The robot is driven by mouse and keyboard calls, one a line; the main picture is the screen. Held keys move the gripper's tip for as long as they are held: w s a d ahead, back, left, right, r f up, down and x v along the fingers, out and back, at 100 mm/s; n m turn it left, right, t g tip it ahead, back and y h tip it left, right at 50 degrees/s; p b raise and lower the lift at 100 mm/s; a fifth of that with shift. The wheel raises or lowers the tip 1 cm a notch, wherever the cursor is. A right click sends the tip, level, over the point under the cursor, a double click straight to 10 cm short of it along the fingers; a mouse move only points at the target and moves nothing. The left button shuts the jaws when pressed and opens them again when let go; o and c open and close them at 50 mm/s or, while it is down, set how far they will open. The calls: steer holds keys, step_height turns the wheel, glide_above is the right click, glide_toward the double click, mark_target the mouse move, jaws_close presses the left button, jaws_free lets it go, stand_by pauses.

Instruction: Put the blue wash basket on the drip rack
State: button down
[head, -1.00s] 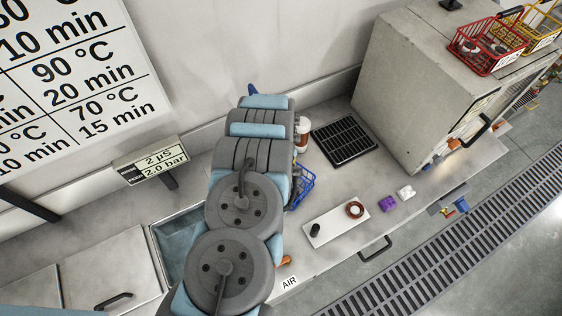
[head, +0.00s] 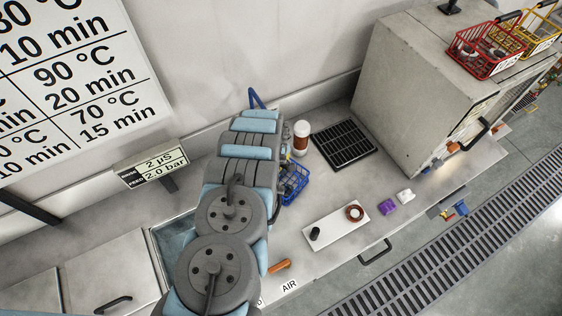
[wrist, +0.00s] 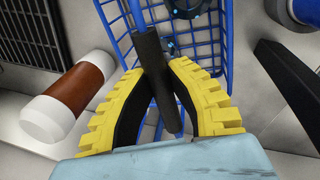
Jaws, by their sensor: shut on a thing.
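The blue wash basket (head: 293,187) shows in the head view just right of my arm, partly hidden by it. In the wrist view the blue wire basket (wrist: 205,70) lies beyond my fingers, with dark ring-like parts inside. My gripper (wrist: 163,85) has yellow ribbed fingers, shut on the basket's dark handle bar. In the head view my arm hides the fingers. The drip rack (head: 344,143), a black slatted grid, lies on the bench to the right of the basket and farther back. It also shows at the upper left of the wrist view (wrist: 28,40). The rack is bare.
A brown and white bottle (head: 301,138) stands between my arm and the rack; the wrist view shows it close by (wrist: 75,95). A grey cabinet (head: 415,90) carries red (head: 486,50) and yellow baskets. A white plate (head: 335,226) lies in front.

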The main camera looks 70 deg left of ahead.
steer(key=shift+a, duration=0.1)
steer(key=c, duration=1.1)
jaws_free()
steer(key=shift+r, duration=0.1)
steer(key=shift+a+r, duration=0.1)
steer(key=shift+r, duration=0.3)
steer(key=shift+s+d+r+b, duration=0.1)
steer(key=shift+d+r+b, duration=0.1)
steer(key=shift+r, duration=0.35)
steer(key=shift+s+d+r+b, duration=0.1)
steer(key=shift+r+b, duration=0.05)
steer(key=shift+r, duration=0.4)
steer(key=shift+s+a+r, duration=0.1)
steer(key=shift+s+r, duration=0.05)
steer(key=shift+r, duration=1.2)
step_height(320, 180, up, 6)
steer(key=s+p, duration=0.1)
steer(key=p, duration=0.3)
steer(key=shift+d, duration=0.4)
steer(key=shift+o, duration=1.1)
steer(key=shift+s, duration=0.1)
